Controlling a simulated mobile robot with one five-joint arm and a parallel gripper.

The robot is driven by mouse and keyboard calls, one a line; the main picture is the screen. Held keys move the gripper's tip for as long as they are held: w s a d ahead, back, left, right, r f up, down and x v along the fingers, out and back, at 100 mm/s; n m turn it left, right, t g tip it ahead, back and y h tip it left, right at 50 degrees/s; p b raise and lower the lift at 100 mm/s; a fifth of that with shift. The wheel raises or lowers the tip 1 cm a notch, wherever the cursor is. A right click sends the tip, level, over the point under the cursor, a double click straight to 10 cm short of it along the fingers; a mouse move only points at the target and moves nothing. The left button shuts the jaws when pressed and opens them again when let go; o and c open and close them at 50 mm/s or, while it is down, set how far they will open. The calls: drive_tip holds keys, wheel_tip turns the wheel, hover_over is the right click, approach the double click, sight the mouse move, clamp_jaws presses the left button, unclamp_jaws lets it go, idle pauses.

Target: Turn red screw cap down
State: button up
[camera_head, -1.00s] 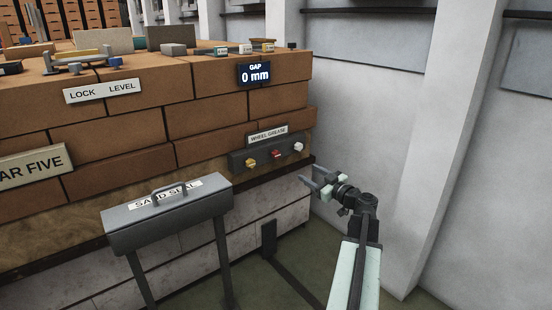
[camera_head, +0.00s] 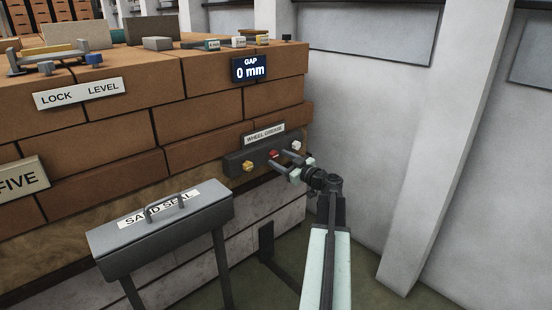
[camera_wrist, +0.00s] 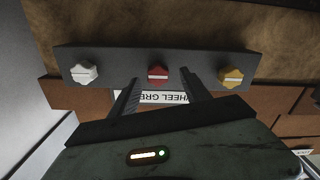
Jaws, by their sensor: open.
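The red screw cap (camera_head: 273,155) is the middle one of three caps on a dark panel (camera_head: 233,166) fixed to the brick wall. In the wrist view the red cap (camera_wrist: 158,74) has a pale level bar across it. My gripper (camera_head: 281,161) is open, close in front of the panel. In the wrist view my gripper (camera_wrist: 159,78) points its two fingers at the panel, one on each side of the red cap. I see a gap between each finger and the cap. I cannot tell how far the fingertips are from the panel.
A yellow cap (camera_head: 248,166) and a white cap (camera_head: 296,146) flank the red one. A "WHEEL GREASE" label (camera_head: 264,135) sits above the panel. A grey "SAND SEAL" box (camera_head: 165,228) stands at lower left. A display (camera_head: 250,69) reads 0 mm.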

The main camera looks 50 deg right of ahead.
sight(274, 155)
drive_tip(key=shift+w+d, duration=0.15)
drive_tip(key=shift+w, duration=0.55)
drive_tip(key=shift+w+d, duration=0.15)
drive_tip(key=shift+w, duration=0.5)
drive_tip(key=shift+c, duration=0.3)
